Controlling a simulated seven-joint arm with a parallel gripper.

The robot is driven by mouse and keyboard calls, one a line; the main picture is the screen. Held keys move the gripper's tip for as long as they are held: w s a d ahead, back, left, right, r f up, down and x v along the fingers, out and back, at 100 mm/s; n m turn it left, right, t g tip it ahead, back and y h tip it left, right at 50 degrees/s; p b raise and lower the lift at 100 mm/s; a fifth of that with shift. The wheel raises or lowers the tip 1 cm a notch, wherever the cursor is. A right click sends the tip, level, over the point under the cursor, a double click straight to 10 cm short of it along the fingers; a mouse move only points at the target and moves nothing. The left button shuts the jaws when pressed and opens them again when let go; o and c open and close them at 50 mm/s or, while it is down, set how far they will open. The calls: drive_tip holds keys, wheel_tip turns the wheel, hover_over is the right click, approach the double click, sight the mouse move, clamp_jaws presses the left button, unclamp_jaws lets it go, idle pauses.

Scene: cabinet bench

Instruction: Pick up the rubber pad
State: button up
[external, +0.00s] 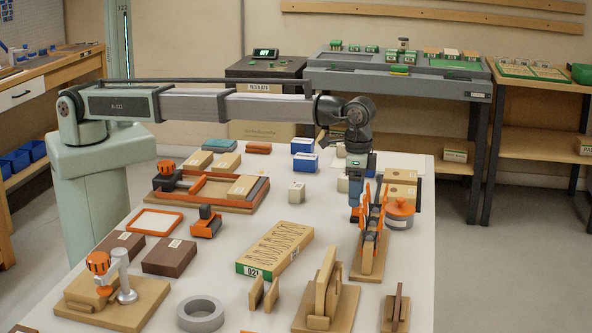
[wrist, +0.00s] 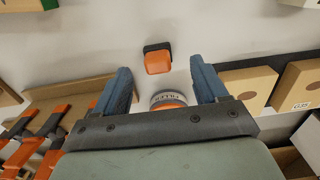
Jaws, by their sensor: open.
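My gripper (external: 357,207) hangs over the right part of the white table, among the orange-finned fixture and the round tin. In the wrist view my gripper (wrist: 160,83) is open, with its two blue-grey fingers spread and nothing held between them. A small orange block with a black part (wrist: 158,61) lies on the table ahead of the fingertips, apart from them. I cannot tell for certain whether it is the rubber pad; no label on it can be read. I cannot pick this block out in the external view. A labelled tin (wrist: 168,97) shows between the fingers, partly hidden by the gripper body.
The tin with an orange lid (external: 399,209) stands right of my gripper. The fixture with upright orange fins (external: 370,255) is close in front. Boxes with round holes (wrist: 245,86) stand at the wrist view's right.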

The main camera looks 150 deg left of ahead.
sight(357, 212)
drive_tip(key=f, duration=0.5)
drive_tip(key=shift+w, duration=0.25)
drive_tip(key=c, duration=1.1)
